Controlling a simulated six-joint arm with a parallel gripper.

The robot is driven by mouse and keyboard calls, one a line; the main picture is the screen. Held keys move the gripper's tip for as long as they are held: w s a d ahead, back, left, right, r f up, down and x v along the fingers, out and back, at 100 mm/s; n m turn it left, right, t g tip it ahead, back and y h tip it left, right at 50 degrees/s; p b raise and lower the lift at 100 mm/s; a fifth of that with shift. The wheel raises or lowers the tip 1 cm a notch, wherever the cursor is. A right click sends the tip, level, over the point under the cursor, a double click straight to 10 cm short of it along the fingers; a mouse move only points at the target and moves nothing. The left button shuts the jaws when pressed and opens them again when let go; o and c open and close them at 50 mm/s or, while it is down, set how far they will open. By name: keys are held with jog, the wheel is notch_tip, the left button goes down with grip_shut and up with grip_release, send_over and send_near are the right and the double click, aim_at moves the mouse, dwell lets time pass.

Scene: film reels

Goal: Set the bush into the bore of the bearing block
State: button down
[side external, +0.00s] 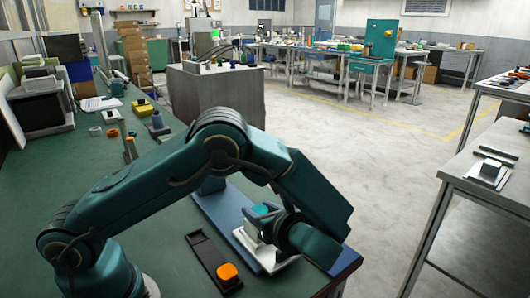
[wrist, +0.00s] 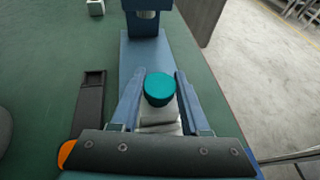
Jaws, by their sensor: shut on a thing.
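The bush appears to be the teal round piece (wrist: 160,88) between my fingers in the wrist view. Its teal top (side external: 264,209) also shows in the side view. My gripper (wrist: 160,78) is shut on it, one finger on each side. The bearing block appears to be the pale grey-white block (wrist: 159,117) directly below the bush. In the side view a pale base (side external: 262,258) shows under my gripper, on the blue plate. The bore is hidden, and I cannot tell whether the bush is above it or partly inside.
A blue plate (wrist: 145,50) with a blue upright (wrist: 145,22) lies beyond the bush. A dark slotted tray (wrist: 89,105) lies to the left, with an orange knob (side external: 228,272) at its near end. A small pale block (wrist: 95,6) stands far left. The green bench between is clear.

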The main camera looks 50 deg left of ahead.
jog(key=shift+f, duration=0.1)
jog(key=c, duration=0.7)
grip_release()
jog(key=shift+d, duration=0.1)
jog(key=v, duration=1)
jog(key=shift+s+d, duration=0.1)
jog(key=shift+d, duration=0.3)
